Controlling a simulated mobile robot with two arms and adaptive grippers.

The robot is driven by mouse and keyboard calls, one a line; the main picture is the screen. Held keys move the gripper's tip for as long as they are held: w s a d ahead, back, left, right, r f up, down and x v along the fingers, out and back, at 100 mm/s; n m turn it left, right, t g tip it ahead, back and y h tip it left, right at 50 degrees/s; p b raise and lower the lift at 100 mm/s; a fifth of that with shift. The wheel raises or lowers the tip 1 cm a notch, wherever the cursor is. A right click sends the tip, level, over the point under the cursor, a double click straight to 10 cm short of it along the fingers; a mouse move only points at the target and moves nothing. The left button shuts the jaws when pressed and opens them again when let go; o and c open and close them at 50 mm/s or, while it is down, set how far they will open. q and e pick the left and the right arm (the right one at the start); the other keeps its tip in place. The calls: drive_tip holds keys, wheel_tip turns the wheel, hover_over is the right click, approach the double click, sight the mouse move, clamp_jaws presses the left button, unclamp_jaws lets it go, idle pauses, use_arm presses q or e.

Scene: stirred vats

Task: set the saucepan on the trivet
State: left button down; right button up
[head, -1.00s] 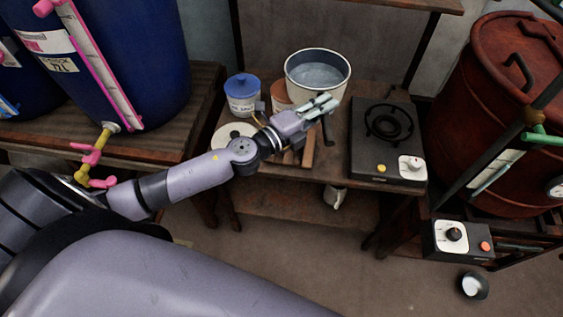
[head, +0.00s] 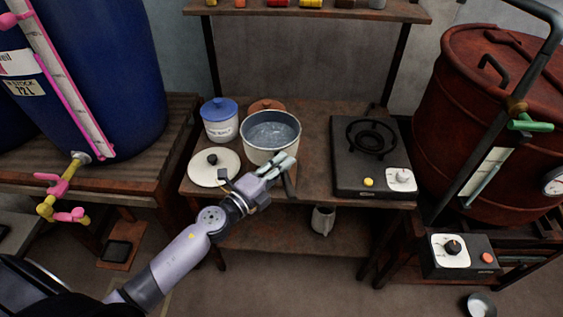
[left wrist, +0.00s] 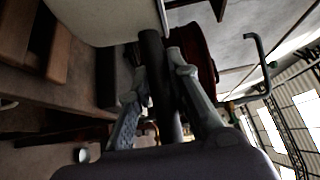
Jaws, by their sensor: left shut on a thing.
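The saucepan (head: 252,148), cream outside with a dark rim and greyish water inside, is upright over the left part of the bench. My left gripper (head: 278,171) is shut on its dark handle, on the near side of the pan. In the left wrist view the dark handle runs between the fingers (left wrist: 160,90), and the pale pan wall (left wrist: 95,18) fills the top. Brown wooden slats, which look like the trivet (left wrist: 57,52), show beside the pan there. In the head view the pan and gripper hide them. I cannot tell whether the pan touches the slats. My right gripper is not in view.
A round lid (head: 222,174) and a blue-lidded jar (head: 220,127) stand left of the pan. A terracotta pot (head: 267,105) is behind it. A black hot plate (head: 350,178) stands to the right, with bare bench (head: 313,155) between. A shelf (head: 320,13) runs above.

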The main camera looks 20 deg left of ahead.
use_arm(q)
drive_tip(key=shift+w+f+b, duration=0.1)
drive_tip(key=shift+f+b, duration=0.55)
drive_tip(key=shift+f, duration=0.45)
wheel_tip(320, 180, down, 4)
drive_tip(key=b, duration=0.3)
drive_tip(key=shift+f, duration=0.1)
drive_tip(key=c, duration=1.9)
unclamp_jaws()
drive_tip(key=shift+f, duration=0.3)
drive_tip(key=o, duration=0.4)
drive_tip(key=shift+r, duration=0.15)
